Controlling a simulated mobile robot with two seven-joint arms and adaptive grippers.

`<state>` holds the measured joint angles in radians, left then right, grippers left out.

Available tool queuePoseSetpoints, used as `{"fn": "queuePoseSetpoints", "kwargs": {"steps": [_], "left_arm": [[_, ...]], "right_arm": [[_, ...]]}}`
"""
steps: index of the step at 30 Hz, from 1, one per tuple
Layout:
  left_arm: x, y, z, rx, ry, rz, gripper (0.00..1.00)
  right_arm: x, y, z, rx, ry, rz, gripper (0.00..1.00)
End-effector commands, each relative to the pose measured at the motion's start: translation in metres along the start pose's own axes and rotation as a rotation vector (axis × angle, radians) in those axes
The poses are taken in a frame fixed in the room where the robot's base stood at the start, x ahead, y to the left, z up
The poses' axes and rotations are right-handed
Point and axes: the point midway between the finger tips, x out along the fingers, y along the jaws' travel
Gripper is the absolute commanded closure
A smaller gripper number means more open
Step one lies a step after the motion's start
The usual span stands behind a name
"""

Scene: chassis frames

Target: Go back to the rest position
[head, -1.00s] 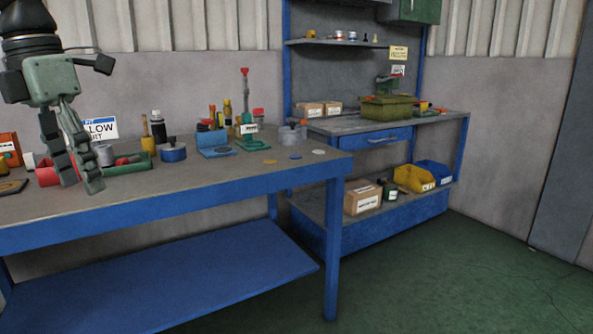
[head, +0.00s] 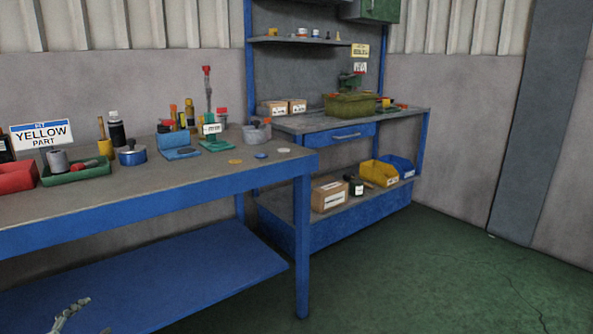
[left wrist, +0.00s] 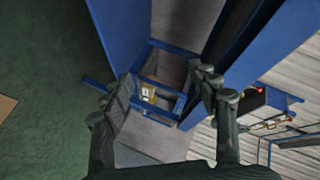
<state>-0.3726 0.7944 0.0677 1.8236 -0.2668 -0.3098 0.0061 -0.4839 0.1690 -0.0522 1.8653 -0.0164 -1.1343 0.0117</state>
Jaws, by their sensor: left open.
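My left gripper (head: 72,314) shows only in small part at the bottom left edge of the head view, low in front of the blue lower shelf. In the left wrist view its two dark fingers (left wrist: 165,92) stand apart with nothing between them. It is open and empty, clear of the bench top. My right gripper is in neither view.
A blue-framed workbench (head: 220,182) holds a red bin (head: 17,177), a green tray (head: 75,174), a "YELLOW PART" sign (head: 42,135) and several tools. A second bench (head: 395,122) stands at the back right. Green floor (head: 430,270) is clear at right.

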Motion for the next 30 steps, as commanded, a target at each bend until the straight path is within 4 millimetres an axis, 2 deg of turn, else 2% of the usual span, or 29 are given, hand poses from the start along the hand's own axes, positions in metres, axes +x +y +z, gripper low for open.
{"fn": "queuePoseSetpoints", "kwargs": {"steps": [1,3,5,6,9,12,15,19,30], "left_arm": [[-0.008,0.039,0.016,-0.097,-0.09,0.039,0.4],[-0.022,0.088,0.034,-0.207,-0.213,0.098,0.4],[-0.037,0.13,0.043,-0.294,-0.312,0.153,0.4],[-0.049,0.158,0.047,-0.349,-0.375,0.194,0.4],[-0.081,0.226,0.048,-0.472,-0.524,0.302,0.4],[-0.116,0.283,0.038,-0.57,-0.649,0.411,0.4],[-0.144,0.324,0.024,-0.639,-0.74,0.5,0.4],[-0.168,0.353,0.011,-0.684,-0.807,0.573,0.4],[-0.168,0.353,0.011,-0.684,-0.807,0.573,0.4]], "right_arm": [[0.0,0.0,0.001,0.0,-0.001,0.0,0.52],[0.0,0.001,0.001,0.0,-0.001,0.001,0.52],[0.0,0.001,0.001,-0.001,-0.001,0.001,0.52],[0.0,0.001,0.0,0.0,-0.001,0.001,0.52],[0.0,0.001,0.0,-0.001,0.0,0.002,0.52],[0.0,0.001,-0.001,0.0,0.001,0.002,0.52],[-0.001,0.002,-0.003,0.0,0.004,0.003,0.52],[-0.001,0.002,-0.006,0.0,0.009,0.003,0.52],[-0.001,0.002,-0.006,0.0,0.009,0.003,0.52]]}}
